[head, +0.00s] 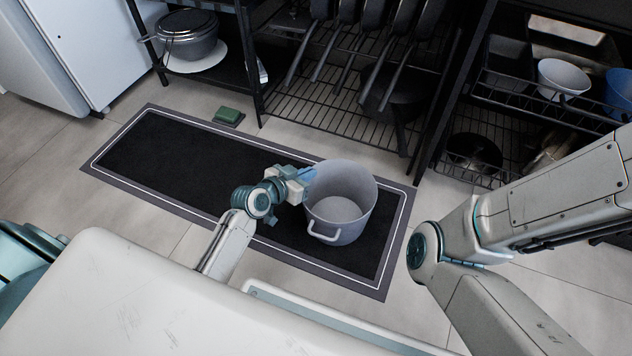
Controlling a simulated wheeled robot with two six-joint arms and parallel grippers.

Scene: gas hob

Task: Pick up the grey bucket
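The grey bucket (340,202) stands upright on the dark mat, with its opening facing up and its inside empty. A handle shows on its near side. My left gripper (306,178) is at the bucket's left rim, with its fingertips against or just over the edge. The fingers are small and partly lost against the bucket, so I cannot tell whether they are closed on the rim. My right arm (530,205) crosses the right side of the view, and its gripper is out of the picture.
The black mat (180,160) with a light border lies on grey tiles. A green box (228,116) sits behind it. Black wire racks (330,105) with hanging pans stand behind. A lidded pot (187,35) is on the left shelf, a white bowl (563,77) on the right rack.

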